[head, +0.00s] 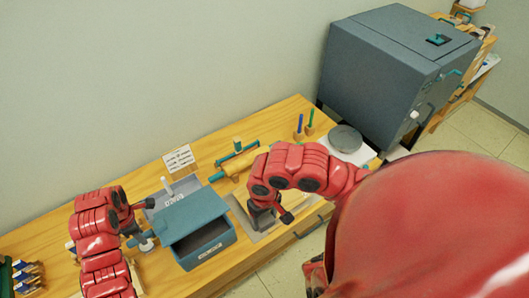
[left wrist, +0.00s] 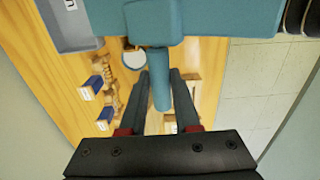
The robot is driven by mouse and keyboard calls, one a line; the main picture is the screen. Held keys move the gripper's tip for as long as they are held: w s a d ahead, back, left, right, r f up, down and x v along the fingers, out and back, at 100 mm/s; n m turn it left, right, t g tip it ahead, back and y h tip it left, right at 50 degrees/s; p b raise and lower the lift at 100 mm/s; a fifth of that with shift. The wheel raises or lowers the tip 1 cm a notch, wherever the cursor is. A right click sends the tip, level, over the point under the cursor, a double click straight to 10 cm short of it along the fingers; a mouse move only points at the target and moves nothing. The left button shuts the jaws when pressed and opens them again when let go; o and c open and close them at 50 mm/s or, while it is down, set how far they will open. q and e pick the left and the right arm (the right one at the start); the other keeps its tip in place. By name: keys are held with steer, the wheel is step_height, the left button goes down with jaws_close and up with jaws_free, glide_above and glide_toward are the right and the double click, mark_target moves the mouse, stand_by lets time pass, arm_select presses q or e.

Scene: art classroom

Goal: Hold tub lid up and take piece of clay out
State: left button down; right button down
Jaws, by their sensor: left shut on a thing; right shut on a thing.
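The tub (head: 207,247) is a blue-grey box with a white label on its front, standing on the wooden table. Its teal lid (head: 196,214) is raised at the front, and a dark gap shows below it. My left gripper (head: 148,238) is at the tub's left side. In the left wrist view its fingers (left wrist: 163,100) are shut on the lid's teal handle (left wrist: 161,80). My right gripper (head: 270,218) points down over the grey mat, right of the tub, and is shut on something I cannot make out. No clay can be told apart; the tub's inside is dark.
A grey tray (head: 172,196) lies behind the tub. A yellow roller with teal handles (head: 236,163) and pen holders (head: 304,129) stand farther back. A big blue-grey box (head: 385,75) stands at the right. Small blue-topped items (head: 28,272) are at the far left.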

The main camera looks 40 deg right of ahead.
arm_select(q)
steer(key=shift+s+f, duration=0.3)
steer(key=shift+f, duration=0.3)
steer(key=shift+s+f, duration=0.25)
steer(key=shift+f, duration=0.3)
arm_select(e)
steer(key=shift+f, duration=0.15)
arm_select(q)
steer(key=shift+s+f+b, duration=0.15)
steer(key=shift+f+b, duration=0.2)
steer(key=shift+f, duration=0.4)
steer(key=shift+s+f+b, duration=0.1)
steer(key=shift+f+b, duration=0.25)
steer(key=shift+f, duration=0.4)
arm_select(e)
steer(key=shift+f, duration=0.6)
arm_select(q)
steer(key=shift+c, duration=2.4)
jaws_free()
